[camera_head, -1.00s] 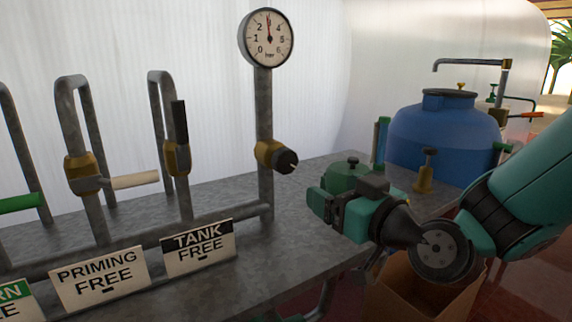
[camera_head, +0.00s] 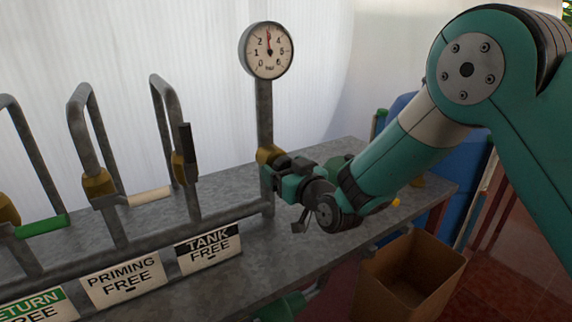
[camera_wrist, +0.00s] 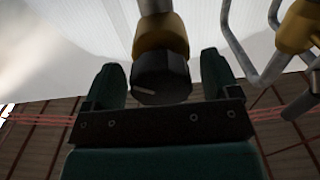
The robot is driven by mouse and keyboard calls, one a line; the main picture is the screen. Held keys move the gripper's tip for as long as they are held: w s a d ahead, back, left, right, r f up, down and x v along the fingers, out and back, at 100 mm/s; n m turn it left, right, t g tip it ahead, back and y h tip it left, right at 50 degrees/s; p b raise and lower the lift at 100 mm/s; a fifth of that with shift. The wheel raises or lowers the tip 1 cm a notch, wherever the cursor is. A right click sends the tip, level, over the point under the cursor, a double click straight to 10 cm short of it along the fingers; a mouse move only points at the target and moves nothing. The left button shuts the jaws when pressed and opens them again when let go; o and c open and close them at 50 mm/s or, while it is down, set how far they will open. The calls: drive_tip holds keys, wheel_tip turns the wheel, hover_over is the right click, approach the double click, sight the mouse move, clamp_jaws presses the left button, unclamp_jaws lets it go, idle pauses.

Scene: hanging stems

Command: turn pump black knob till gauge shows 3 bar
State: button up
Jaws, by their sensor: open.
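The round pressure gauge (camera_head: 266,50) tops a grey pipe, and its needle points almost straight up, at about the 3 mark. Below it a brass valve body (camera_head: 268,155) sits on the same pipe. My gripper (camera_head: 287,172) is at this valve and hides the black knob in the head view. In the wrist view the black knob (camera_wrist: 160,80) with a pale line on its face lies between my two open fingers (camera_wrist: 161,68). A gap shows on both sides of the knob. The brass body (camera_wrist: 160,33) is behind it.
To the left, pipe loops carry a dark handle (camera_head: 188,150), a cream handle (camera_head: 149,197) and a green handle (camera_head: 42,226). Signs (camera_head: 208,249) stand along the bench front. A cardboard box (camera_head: 412,270) is on the floor at right. The blue tank is mostly behind my arm.

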drive_tip(key=c, duration=0.9)
drive_tip(key=shift+f+m+b, duration=0.1)
drive_tip(key=shift+m+b, duration=0.3)
drive_tip(key=shift+m, duration=0.7)
drive_tip(key=o, duration=0.9)
